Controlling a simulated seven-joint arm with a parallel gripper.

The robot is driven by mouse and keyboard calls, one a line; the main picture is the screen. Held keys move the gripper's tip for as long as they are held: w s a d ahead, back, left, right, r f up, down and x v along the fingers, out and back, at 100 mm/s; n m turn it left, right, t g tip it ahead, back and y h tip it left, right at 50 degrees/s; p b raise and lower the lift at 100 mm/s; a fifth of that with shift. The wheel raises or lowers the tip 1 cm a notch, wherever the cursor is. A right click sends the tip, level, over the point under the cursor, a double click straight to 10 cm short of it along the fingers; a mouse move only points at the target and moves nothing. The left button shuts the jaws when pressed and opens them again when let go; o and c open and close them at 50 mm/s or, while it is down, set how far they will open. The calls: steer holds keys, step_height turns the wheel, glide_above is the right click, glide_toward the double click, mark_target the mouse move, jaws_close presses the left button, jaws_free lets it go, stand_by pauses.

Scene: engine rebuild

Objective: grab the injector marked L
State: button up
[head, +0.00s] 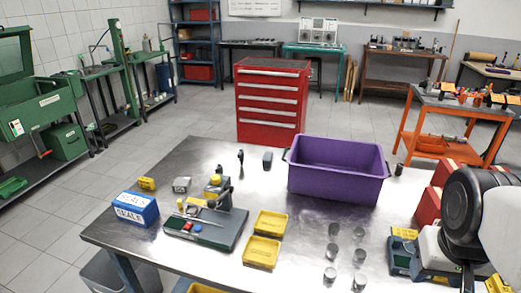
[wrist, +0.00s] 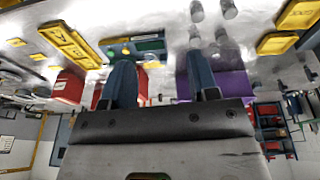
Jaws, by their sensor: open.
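I cannot make out an injector marked L in either view; markings are too small to read. A blue-green holder (wrist: 150,46) with yellow and small round parts lies beyond my fingertips in the wrist view. It seems to be the holder (head: 402,258) partly hidden by my arm at the right of the head view. Yellow trays (wrist: 66,43) with dark, unclear marks lie left of it in the wrist view. My gripper (wrist: 158,62) is open, its two dark fingers apart with nothing between them. In the head view my arm covers the right edge of the table.
A purple bin (head: 338,171) stands at the table's back right. Several metal cylinders (head: 332,252) stand in front of it. Yellow bins (head: 262,251), a grey-green fixture (head: 207,230) and a blue seals box (head: 135,209) lie further left. Red boxes (head: 428,207) stand beside my arm.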

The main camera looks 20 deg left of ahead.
steer(key=w+a+r+n+h, duration=0.1)
steer(key=w+a+n+h, duration=0.2)
steer(key=w, duration=0.6)
steer(key=w+a+r+n+t, duration=0.15)
steer(key=w+a+n, duration=0.3)
steer(key=w, duration=0.55)
steer(key=w+a+r+n+h, duration=0.1)
steer(key=w+a+n+h, duration=0.15)
steer(key=w+n, duration=0.45)
steer(key=n+t, duration=0.8)
steer(key=n, duration=0.8)
glide_above(241, 157)
steer(key=a, duration=0.1)
steer(key=f, duration=0.8)
steer(key=w+f, duration=0.1)
steer(key=f, duration=0.3)
steer(key=shift+a+f, duration=0.1)
steer(key=shift+f, duration=0.2)
steer(key=shift+f, duration=1.8)
